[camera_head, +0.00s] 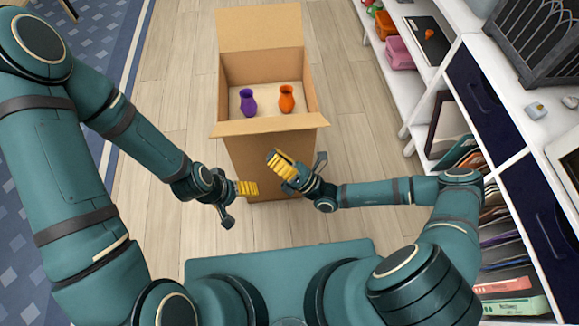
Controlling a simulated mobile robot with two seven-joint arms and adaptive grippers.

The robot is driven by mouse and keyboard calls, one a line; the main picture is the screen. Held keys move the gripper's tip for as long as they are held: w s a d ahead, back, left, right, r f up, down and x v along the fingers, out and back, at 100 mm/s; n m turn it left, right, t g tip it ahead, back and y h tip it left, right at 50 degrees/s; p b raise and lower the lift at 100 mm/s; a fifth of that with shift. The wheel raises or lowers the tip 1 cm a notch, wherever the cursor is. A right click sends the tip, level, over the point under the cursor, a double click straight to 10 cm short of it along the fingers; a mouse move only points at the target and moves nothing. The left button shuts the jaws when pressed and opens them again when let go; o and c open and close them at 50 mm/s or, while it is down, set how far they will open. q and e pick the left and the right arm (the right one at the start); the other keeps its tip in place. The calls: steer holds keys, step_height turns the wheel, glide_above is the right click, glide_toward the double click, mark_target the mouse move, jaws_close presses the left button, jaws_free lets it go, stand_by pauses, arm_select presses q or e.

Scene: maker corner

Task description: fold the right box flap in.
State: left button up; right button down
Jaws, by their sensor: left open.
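The open cardboard box (270,160) stands on the floor ahead of me. Its right flap (310,85) shows only as a narrow strip along the right side, and its exact angle is hard to tell. The back flap (260,27) stands up, and the front flap (270,126) sticks out toward me. A purple vase (248,102) and an orange vase (286,99) are inside. My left gripper (238,203) is open and empty, in front of the box at lower left. My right gripper (302,164) looks open and empty, before the box's front right, apart from the right flap.
A white shelf unit (418,98) with a pink bin (398,53) and books runs along the right side. A blue patterned rug (80,100) lies at left. The wood floor is clear on both sides of the box.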

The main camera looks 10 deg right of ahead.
mark_target(269, 124)
steer(key=w+r, duration=0.2)
steer(key=r, duration=0.1)
steer(key=shift+w+a+r, duration=0.15)
steer(key=shift+w, duration=0.15)
